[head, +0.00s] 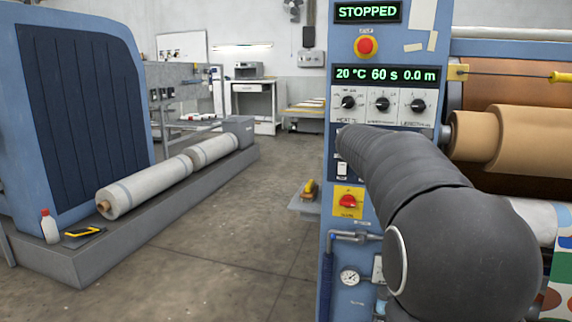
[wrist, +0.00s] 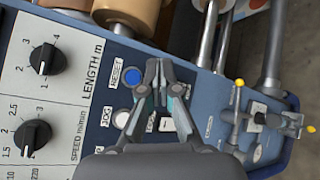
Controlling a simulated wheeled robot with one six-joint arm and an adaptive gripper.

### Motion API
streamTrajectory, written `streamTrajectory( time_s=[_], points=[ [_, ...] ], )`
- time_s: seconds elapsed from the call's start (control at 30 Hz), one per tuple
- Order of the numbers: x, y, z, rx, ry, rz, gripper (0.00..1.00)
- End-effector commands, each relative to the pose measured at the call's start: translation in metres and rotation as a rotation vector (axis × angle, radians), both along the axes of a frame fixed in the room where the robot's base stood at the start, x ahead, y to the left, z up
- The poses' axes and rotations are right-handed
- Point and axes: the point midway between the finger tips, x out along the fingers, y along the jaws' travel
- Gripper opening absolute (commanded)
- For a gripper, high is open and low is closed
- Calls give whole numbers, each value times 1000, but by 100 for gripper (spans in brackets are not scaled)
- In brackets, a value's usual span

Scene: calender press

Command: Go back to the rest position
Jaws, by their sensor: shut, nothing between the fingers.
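My gripper (wrist: 158,68) shows in the wrist view, shut and empty, its fingertips together in front of the press's control panel (wrist: 90,95). The fingertips are just right of the blue RESET button (wrist: 132,76); I cannot tell whether they touch the panel. A white JOG button (wrist: 121,119) lies below, left of the fingers, and another pale control is partly hidden between them. In the head view my dark arm reaches up to the panel on the blue column (head: 337,110), and my gripper is hidden there.
The upper display (head: 367,12) reads STOPPED. A red emergency button (head: 366,47), knobs (head: 382,103) and a red-yellow switch (head: 348,202) are on the column. A copper-coloured roller (head: 520,90) is at right. Wrapped rolls (head: 150,185) lie on a grey plinth at left. The floor (head: 225,225) between is clear.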

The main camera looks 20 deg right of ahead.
Motion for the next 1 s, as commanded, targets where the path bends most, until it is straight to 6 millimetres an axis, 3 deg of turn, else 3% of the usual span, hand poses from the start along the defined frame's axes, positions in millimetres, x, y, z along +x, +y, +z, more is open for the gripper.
streamTrajectory(
  time_s=[0.1, 0.17, 0.27, 0.33, 0.5, 0.6, 0.8, 1.0],
  points=[
    [1, 0, -1, 14, -41, -6, 0],
    [2, 3, -15, 78, -94, -18, 0],
    [-3, 14, -66, 230, -143, -55, 0],
    [-19, 30, -103, 367, -193, -102, 0],
    [-71, 100, -160, 694, -332, -220, 0],
    [-105, 146, -180, 865, -404, -291, 0],
    [-169, 229, -202, 1137, -505, -407, 0],
    [-227, 295, -212, 1348, -560, -473, 0]
  ],
)
